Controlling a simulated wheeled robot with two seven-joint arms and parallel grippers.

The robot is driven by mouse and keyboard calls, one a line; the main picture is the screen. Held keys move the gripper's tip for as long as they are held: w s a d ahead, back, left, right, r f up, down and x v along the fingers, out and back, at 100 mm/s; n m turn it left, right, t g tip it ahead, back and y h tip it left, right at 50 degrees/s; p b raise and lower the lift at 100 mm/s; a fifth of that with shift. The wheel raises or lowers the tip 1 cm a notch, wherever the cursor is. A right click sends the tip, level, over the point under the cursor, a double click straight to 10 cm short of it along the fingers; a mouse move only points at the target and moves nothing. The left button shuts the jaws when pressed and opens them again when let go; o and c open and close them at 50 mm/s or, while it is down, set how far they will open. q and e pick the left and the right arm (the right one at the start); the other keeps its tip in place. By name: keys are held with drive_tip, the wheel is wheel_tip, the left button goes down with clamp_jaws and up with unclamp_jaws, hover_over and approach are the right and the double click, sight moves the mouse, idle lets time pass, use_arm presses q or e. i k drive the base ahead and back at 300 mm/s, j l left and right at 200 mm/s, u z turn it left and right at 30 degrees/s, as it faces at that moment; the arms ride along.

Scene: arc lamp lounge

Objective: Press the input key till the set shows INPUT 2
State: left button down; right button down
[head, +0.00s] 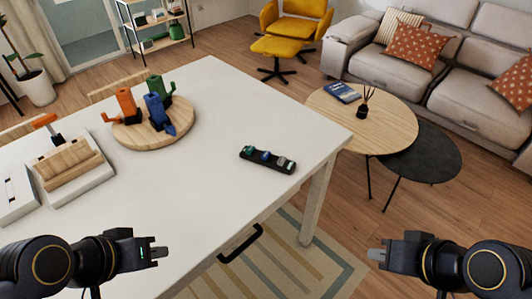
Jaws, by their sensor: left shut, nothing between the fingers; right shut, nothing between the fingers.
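A short black bar with several raised pale, blue and green keys (267,159) lies on the white table (225,110) near its right edge. It looks like a remote; which key is the input key is too small to tell. No set or screen shows in the head view. My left gripper (160,253) is shut and empty at the lower left, in front of and left of the bar. My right gripper (374,254) is shut and empty at the lower right, beyond the table's right edge and apart from the bar.
A round wooden board (150,134) holds orange, blue and green objects. A wooden-topped tray (72,165) stands at the left. A black handle (240,243) sticks out at the table's front edge. A round coffee table (385,125) stands to the right. The tabletop around the bar is clear.

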sight(266, 155)
drive_tip(key=i+l+u, duration=0.1)
drive_tip(key=l, duration=0.3)
drive_tip(key=i+l+u, duration=0.15)
drive_tip(key=l, duration=0.25)
drive_tip(key=i+l+u, duration=0.1)
drive_tip(key=l, duration=0.35)
drive_tip(key=i, duration=0.05)
